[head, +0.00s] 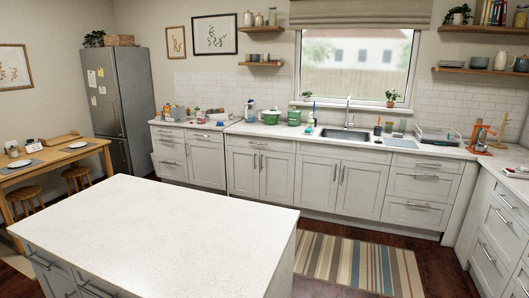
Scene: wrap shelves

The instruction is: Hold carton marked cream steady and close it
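I cannot make out a carton marked cream in the head view. Several small items (178,112) stand on the far counter at the left, too small to identify. Neither of my grippers is in view.
A white island (150,225) with a bare top fills the foreground. The far counter (300,129) runs along the wall with a sink (345,134). A grey fridge (122,105) stands at the left, beyond a wooden table (50,156) with stools. A striped rug (355,263) lies on the floor.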

